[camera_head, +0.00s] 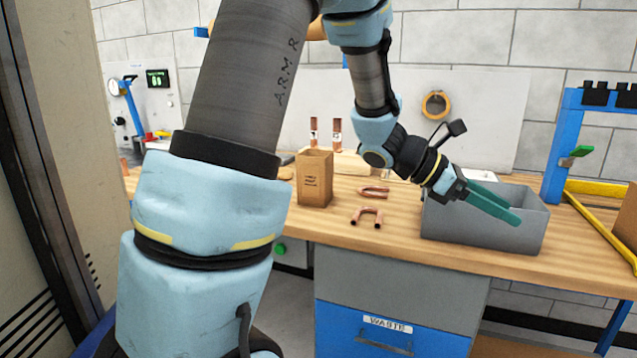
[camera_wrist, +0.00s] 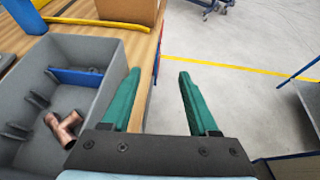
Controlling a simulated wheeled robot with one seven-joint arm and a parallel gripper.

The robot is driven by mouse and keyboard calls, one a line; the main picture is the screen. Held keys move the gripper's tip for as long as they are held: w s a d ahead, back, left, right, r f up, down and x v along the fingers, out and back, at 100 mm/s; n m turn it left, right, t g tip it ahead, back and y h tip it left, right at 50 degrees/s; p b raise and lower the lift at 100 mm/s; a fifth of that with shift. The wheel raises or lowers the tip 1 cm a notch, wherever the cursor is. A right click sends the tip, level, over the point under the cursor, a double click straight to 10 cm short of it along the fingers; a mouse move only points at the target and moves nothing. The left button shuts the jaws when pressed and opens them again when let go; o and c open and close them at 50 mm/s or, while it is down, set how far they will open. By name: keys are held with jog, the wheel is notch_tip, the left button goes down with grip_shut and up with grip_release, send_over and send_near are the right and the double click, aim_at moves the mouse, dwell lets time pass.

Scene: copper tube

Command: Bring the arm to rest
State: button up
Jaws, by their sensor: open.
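My gripper (camera_head: 494,204) has two green fingers and hangs over the grey bin (camera_head: 485,228) on the wooden bench, near its front right side. In the wrist view my gripper (camera_wrist: 158,92) is open, with nothing between its fingers. Below the fingers show the bench edge and the floor. The wrist view also shows the grey bin (camera_wrist: 108,62) at left, with a copper tee fitting (camera_wrist: 66,128) lying in it and a blue divider. My arm is stretched out over the bench.
Two copper U-bends (camera_head: 367,216) lie on the bench left of the bin. A cardboard box (camera_head: 314,180) stands further left. A blue frame (camera_head: 560,150) with a yellow bar rises at right. A drawer marked WASTE (camera_head: 390,330) is below. Open floor lies beyond the bench edge.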

jog(key=a+f+m+t+y, duration=0.1)
jog(key=a+f+m+y, duration=0.2)
jog(key=a, duration=0.9)
jog(key=w+a+f+m+t+y+p, duration=0.1)
jog(key=a+m+y, duration=0.4)
jog(key=a, duration=0.8)
jog(key=w+a+f+m+t+y+p, duration=0.1)
jog(key=a+f+m+t+y, duration=0.2)
jog(key=a+m, duration=0.4)
jog(key=a+f+y, duration=0.1)
jog(key=a+f, duration=0.1)
jog(key=a, duration=0.3)
jog(key=shift+a+f+m, duration=0.2)
jog(key=shift+f+m, duration=0.05)
jog(key=shift+m, duration=0.15)
